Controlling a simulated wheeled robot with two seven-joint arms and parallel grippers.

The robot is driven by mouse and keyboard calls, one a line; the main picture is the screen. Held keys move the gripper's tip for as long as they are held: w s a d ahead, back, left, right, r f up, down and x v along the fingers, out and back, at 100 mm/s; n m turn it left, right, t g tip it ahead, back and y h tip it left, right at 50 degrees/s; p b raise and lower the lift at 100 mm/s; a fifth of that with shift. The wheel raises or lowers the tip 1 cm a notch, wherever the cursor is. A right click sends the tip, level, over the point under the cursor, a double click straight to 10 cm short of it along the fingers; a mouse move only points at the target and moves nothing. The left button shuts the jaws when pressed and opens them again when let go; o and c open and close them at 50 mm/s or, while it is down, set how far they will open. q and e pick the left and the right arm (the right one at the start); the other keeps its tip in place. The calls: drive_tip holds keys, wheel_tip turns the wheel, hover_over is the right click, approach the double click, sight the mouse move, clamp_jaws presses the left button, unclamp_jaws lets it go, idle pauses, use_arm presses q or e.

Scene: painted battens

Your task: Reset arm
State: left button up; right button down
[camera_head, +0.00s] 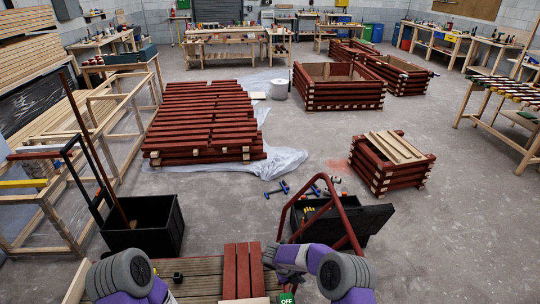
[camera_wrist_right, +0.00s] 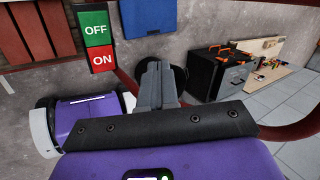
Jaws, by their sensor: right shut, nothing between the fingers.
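My right gripper (camera_head: 288,279) is low in the centre of the head view, above the front edge of the work surface. In the right wrist view its grey fingers (camera_wrist_right: 157,82) are pressed together with nothing between them. A green and red OFF/ON switch sign (camera_wrist_right: 98,38) stands just beyond and left of the fingertips; its green part (camera_head: 287,298) shows at the bottom of the head view. My left arm shows at the bottom left of the head view, but its gripper is not visible.
Red-painted battens (camera_head: 243,272) lie on the slatted surface in front of me. A red tubular handle (camera_head: 350,222) rises close to my right arm. A black bin (camera_head: 145,222) stands left, and an open black toolbox (camera_head: 365,222) right. Open concrete floor lies beyond.

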drive_tip(key=s+d+f+n+t+y, duration=0.1)
drive_tip(key=s+d+f+n+t, duration=0.2)
drive_tip(key=n, duration=0.7)
drive_tip(key=s+a+f+n+g+y, duration=0.15)
drive_tip(key=s+n+y, duration=0.25)
drive_tip(key=s+n, duration=0.75)
drive_tip(key=s+a+n+g+y, duration=0.2)
drive_tip(key=s+n+y, duration=0.45)
drive_tip(key=s, duration=0.75)
wheel_tip(320, 180, down, 10)
drive_tip(key=s+n+h+b, duration=0.1)
drive_tip(key=b, duration=0.9)
drive_tip(key=shift+s+a+n+h, duration=0.15)
drive_tip(key=shift+a+n+h, duration=0.1)
drive_tip(key=shift+n+h, duration=0.15)
drive_tip(key=shift+r+g, duration=0.15)
drive_tip(key=shift+g, duration=0.1)
drive_tip(key=shift+a, duration=0.1)
